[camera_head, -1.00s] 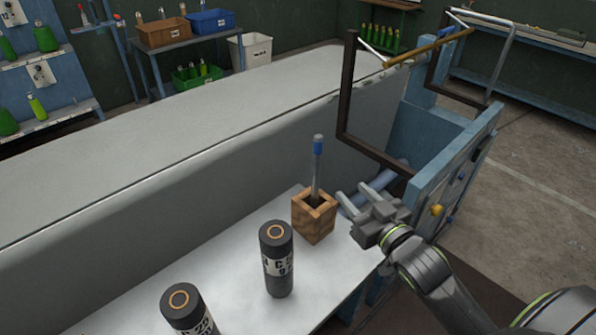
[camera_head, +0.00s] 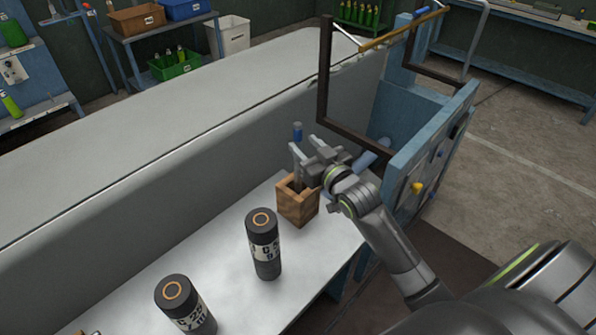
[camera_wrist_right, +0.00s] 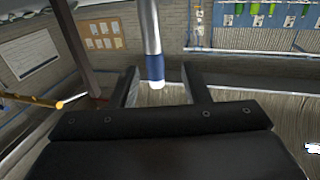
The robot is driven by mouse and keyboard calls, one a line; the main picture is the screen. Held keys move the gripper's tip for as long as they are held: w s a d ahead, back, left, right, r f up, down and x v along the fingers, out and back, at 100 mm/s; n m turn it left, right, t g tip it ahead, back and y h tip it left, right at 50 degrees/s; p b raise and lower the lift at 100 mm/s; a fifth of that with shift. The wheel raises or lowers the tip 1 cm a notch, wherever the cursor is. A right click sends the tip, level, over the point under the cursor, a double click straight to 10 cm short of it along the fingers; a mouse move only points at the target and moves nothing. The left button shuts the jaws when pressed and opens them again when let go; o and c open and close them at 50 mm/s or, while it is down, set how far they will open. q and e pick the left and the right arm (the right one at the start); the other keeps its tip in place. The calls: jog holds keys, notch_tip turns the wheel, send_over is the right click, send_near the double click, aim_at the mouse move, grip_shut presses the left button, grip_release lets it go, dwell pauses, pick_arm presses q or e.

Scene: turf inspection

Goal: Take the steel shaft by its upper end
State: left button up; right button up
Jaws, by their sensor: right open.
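The steel shaft (camera_head: 297,131) stands upright in a small wooden block holder (camera_head: 297,207). Its blue-banded upper end shows just above my right gripper (camera_head: 306,149), whose fingers hide part of the shaft below. In the right wrist view the grey shaft (camera_wrist_right: 150,35), with its blue band and pale tip, lines up with the gap between the open fingers (camera_wrist_right: 162,84). I see no finger closed on it, and I cannot tell whether either touches it. My left gripper is not in view.
Two dark cylinders with pale labels, one nearer the holder (camera_head: 262,245) and one at the front (camera_head: 186,305), stand on the white table (camera_head: 235,300). A long grey block (camera_head: 190,150) runs behind. A blue frame (camera_head: 420,150) with a dark bracket (camera_head: 325,75) stands to the right.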

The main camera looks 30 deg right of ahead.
aim_at(300, 138)
jog(key=w, duration=0.2)
jog(key=w+p, duration=0.1)
jog(key=shift+w+d+f+p, duration=0.1)
jog(key=shift+w+d+p, duration=0.1)
jog(key=shift+w+p, duration=0.15)
jog(key=shift+w+f, duration=0.1)
jog(key=shift+w, duration=0.6)
grip_shut()
